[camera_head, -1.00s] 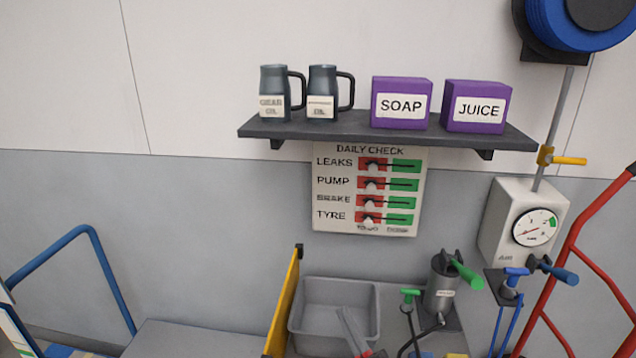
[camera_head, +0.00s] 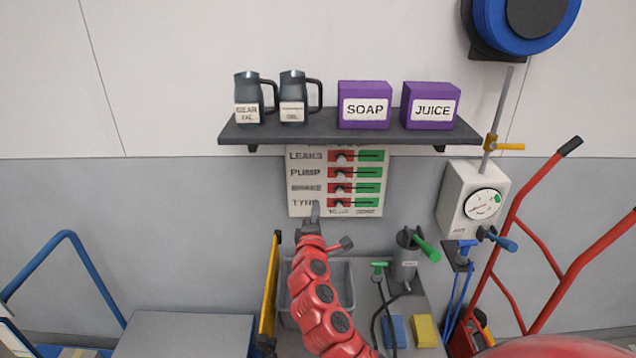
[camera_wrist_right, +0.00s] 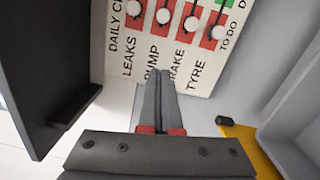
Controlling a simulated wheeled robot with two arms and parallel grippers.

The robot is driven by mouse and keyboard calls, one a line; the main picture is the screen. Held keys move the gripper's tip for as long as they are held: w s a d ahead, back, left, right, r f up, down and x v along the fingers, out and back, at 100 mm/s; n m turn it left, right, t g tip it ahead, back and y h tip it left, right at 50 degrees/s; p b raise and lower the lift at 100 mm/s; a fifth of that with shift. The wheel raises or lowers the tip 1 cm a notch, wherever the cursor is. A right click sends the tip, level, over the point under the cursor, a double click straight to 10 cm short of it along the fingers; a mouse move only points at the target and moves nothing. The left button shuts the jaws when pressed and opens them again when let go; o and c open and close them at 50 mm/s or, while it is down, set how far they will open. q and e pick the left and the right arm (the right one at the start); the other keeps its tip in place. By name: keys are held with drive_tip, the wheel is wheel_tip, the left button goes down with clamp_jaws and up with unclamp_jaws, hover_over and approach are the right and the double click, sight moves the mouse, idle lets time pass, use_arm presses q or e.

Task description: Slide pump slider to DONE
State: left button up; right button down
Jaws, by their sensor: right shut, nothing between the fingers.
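The white DAILY CHECK board (camera_head: 308,180) hangs on the wall under the shelf. Its rows read LEAKS, PUMP, BRAKE and TYRE, each with a red left part and a green right part. The pump slider (camera_head: 341,173) sits in the red part; its knob (camera_wrist_right: 163,16) also shows in the right wrist view. The other knobs are in red too. My right gripper (camera_head: 315,207) is shut and empty, in front of the board's lower edge. In the right wrist view its fingertips (camera_wrist_right: 167,73) point at the board, short of the knobs. My left gripper is not in view.
A dark shelf (camera_head: 350,130) with two jugs, a SOAP box (camera_head: 364,105) and a JUICE box (camera_head: 431,106) juts out above the board. A grey bin (camera_head: 345,275) and a pump with a green handle (camera_head: 425,247) stand below. A gauge box (camera_head: 462,200) is to the right.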

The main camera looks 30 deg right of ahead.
sight(341, 176)
drive_tip(key=shift+w+d, duration=0.1)
drive_tip(key=shift+w, duration=0.05)
drive_tip(key=w+d+p, duration=0.1)
drive_tip(key=w+d, duration=0.1)
drive_tip(key=d, duration=0.1)
drive_tip(key=w+d+p, duration=0.2)
drive_tip(key=d, duration=0.1)
drive_tip(key=w+d+r+p, duration=0.1)
drive_tip(key=w+d, duration=0.1)
drive_tip(key=d, duration=0.1)
drive_tip(key=shift+w+d+p, duration=0.15)
drive_tip(key=shift+w+p, duration=0.1)
drive_tip(key=shift+p, duration=0.05)
idle(0.3)
